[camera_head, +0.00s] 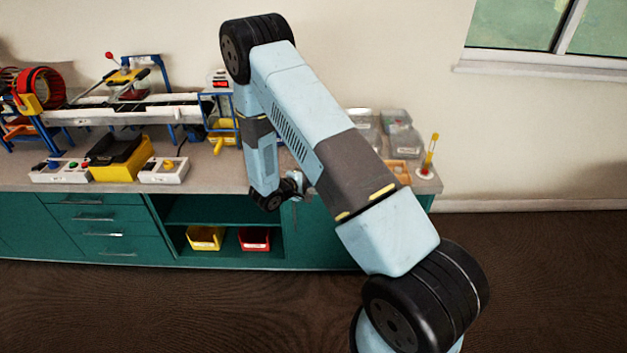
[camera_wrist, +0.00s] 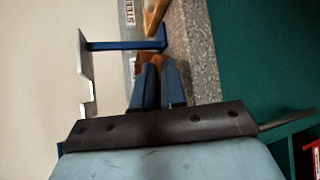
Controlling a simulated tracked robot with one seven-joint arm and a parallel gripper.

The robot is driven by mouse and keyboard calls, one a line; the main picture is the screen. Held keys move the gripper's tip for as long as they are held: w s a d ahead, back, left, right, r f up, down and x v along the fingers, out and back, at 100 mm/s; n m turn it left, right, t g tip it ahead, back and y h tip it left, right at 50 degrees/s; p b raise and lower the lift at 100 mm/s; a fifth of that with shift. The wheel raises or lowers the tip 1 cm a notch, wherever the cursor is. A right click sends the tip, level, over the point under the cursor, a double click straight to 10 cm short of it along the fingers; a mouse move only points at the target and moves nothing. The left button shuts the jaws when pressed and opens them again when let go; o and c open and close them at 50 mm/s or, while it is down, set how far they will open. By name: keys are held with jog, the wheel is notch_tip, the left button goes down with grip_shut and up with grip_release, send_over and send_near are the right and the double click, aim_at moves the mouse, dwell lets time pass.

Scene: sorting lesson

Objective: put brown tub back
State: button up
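In the wrist view my gripper (camera_wrist: 158,66) points along the speckled bench top, its two blue fingers close together. Brown-orange surfaces show at and around the fingertips; I cannot tell whether they are finger pads or part of a brown tub. I cannot make out whether anything is held. In the head view my gripper is mostly hidden behind my own arm, near the bench front. No brown tub can be clearly identified in the head view. A yellow tub (camera_head: 204,238) and a red tub (camera_head: 254,239) stand in the open shelf under the bench.
The grey bench (camera_head: 215,172) carries machines and control boxes at left. Clear containers (camera_head: 398,140), an orange tray (camera_head: 401,174) and a small stand (camera_head: 428,160) are at right. In the wrist view a blue bracket (camera_wrist: 125,45) stands close ahead of my fingers.

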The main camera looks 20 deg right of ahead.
jog(key=o, duration=0.5)
jog(key=v, duration=1.3)
jog(key=shift+s+a+r, duration=0.1)
jog(key=shift+s+a, duration=0.1)
jog(key=shift+a, duration=0.15)
jog(key=s+d+r+m+g+y, duration=0.1)
jog(key=s+d+r+m+g, duration=0.15)
jog(key=r, duration=0.55)
jog(key=s+d+r+m+g+y, duration=0.2)
jog(key=s+d+r, duration=0.2)
jog(key=r, duration=0.3)
jog(key=s+d+r+m+g+y, duration=0.1)
jog(key=s+d+r+m+g, duration=0.2)
jog(key=r, duration=0.5)
jog(key=s+r+t+y, duration=0.2)
jog(key=s+r+y, duration=0.1)
jog(key=s+r, duration=0.2)
jog(key=s+r+t+y, duration=0.2)
jog(key=s+r+y, duration=0.1)
jog(key=s+r, duration=0.3)
jog(key=s+r+m+t+y, duration=0.1)
jog(key=s+r+t+y, duration=0.1)
jog(key=s+r, duration=0.3)
jog(key=shift+s+r+y, duration=0.2)
jog(key=shift+s+y, duration=0.1)
jog(key=shift+s, duration=0.75)
jog(key=shift+s+r+y, duration=0.2)
jog(key=shift+s+y, duration=0.1)
jog(key=shift+s, duration=0.8)
